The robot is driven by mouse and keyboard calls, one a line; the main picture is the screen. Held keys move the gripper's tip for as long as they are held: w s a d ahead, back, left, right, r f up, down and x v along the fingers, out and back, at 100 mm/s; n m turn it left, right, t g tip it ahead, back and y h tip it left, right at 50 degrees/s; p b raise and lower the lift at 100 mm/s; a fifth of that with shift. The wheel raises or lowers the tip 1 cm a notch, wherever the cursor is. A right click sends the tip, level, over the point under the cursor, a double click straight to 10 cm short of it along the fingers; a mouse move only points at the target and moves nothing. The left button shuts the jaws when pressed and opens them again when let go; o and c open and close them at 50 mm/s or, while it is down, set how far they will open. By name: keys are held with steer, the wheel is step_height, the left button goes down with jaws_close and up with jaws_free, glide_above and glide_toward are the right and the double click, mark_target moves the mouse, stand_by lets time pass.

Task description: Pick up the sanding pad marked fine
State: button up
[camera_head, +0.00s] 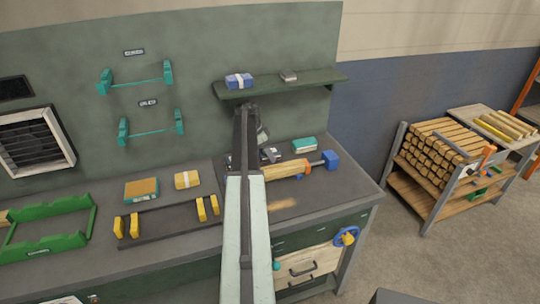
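No mark reading "fine" can be made out on any block, so I cannot tell which one is the fine sanding pad. Pad-like blocks on the bench are a teal one with a pale side (304,145), a yellow one with a pale band (187,180) and an orange-and-green one (141,190). On the wall shelf are a blue block with a white band (239,82) and a small grey-brown block (289,76). My arm reaches up the middle of the view. My gripper lies beyond it, mostly hidden, and its fingers cannot be made out.
A lathe-like tool with a wooden piece and blue end (330,160) lies right of my arm. A dark rack with yellow posts (165,222) and a green frame (50,228) stand left. The shelf (300,86) overhangs the bench. A wood cart (450,205) stands right.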

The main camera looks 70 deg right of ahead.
steer(key=c, duration=1.5)
steer(key=shift+o, duration=0.2)
steer(key=shift+r+p, duration=1.3)
steer(key=shift+s+a+f+h+b, duration=0.2)
steer(key=shift+a+f+h+b, duration=0.1)
steer(key=shift+s+a+f+m+t+h+b, duration=0.15)
steer(key=shift+s+a+m+t+h+b, duration=0.1)
steer(key=shift+t+h+b, duration=0.25)
steer(key=shift+s+a+f+m+t+h+b, duration=0.15)
steer(key=shift+a+t+h+b, duration=0.1)
steer(key=shift+t+h, duration=0.3)
steer(key=r+p, duration=0.6)
steer(key=shift+s+a+r, duration=0.25)
steer(key=shift+s+a, duration=0.05)
steer(key=s+a+r+g+y+p, duration=0.1)
steer(key=s+a+g+y+p, duration=0.1)
steer(key=s+a, duration=1.1)
steer(key=shift+s+a+r+n+y+p, duration=0.2)
steer(key=shift+a+r+n+y+p, duration=0.3)
steer(key=shift+a, duration=1.15)
